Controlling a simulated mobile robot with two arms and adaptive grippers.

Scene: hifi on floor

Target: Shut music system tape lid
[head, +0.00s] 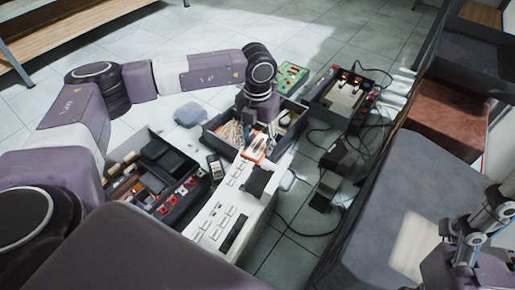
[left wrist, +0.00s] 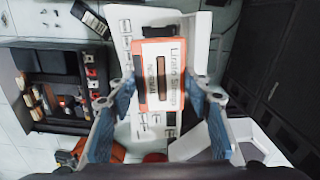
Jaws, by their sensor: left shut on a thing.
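The music system (head: 222,212) is a long white unit with rows of buttons, standing on the floor among other gear. A dark rectangular part (head: 258,181) sits on its far half; whether this is the tape lid or the open tape bay I cannot tell. My left gripper (head: 258,140) is above the far end of the system, shut on an orange and white cassette (head: 253,155). In the left wrist view the cassette (left wrist: 163,70) lies between the blue fingers and hides part of the white system (left wrist: 196,30). My right gripper (head: 472,232) is at the far right, away from the system; its jaw state is unclear.
An open dark case (head: 165,185) of parts stands left of the system. A dark tray (head: 290,128) lies beyond, with a green board (head: 291,77) and a black device (head: 343,97). Cables cross the floor at right. A large dark box (head: 400,205) blocks the right side.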

